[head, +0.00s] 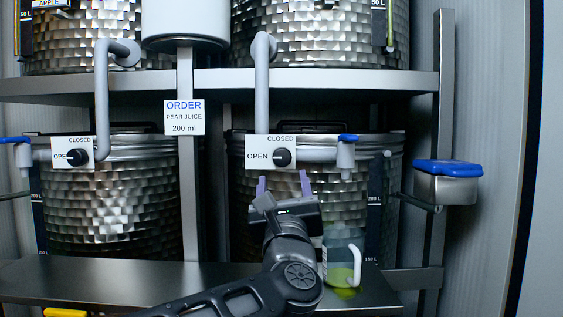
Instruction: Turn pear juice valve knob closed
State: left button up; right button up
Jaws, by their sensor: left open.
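A black valve knob (282,157) sits on a white plate (257,146) marked OPEN on the left and CLOSED at the top, on the front of the lower right steel tank (335,211). Which mark the knob points to is hard to tell. My left gripper (283,186) is just below this knob, its two purple fingers pointing up, open, with nothing between them. My right gripper is not in view.
A second black knob (77,157) is on the lower left tank (115,208). An order sign (184,117) reads pear juice, 200 ml. Grey pipes (263,90) come down near the knobs. A blue-lidded steel box (447,186) is at right.

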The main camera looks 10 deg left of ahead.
aim_at(282, 160)
pick_arm(q)
jog(key=p+x, duration=0.3)
jog(key=x, duration=0.4)
jog(key=shift+w+r+p, duration=0.2)
jog(key=shift+p, duration=0.1)
jog(key=shift+w+a, duration=0.1)
jog(key=shift+w, duration=0.2)
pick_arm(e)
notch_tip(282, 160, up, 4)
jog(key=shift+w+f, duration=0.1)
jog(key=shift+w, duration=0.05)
pick_arm(q)
jog(key=shift+c, duration=0.2)
grip_shut()
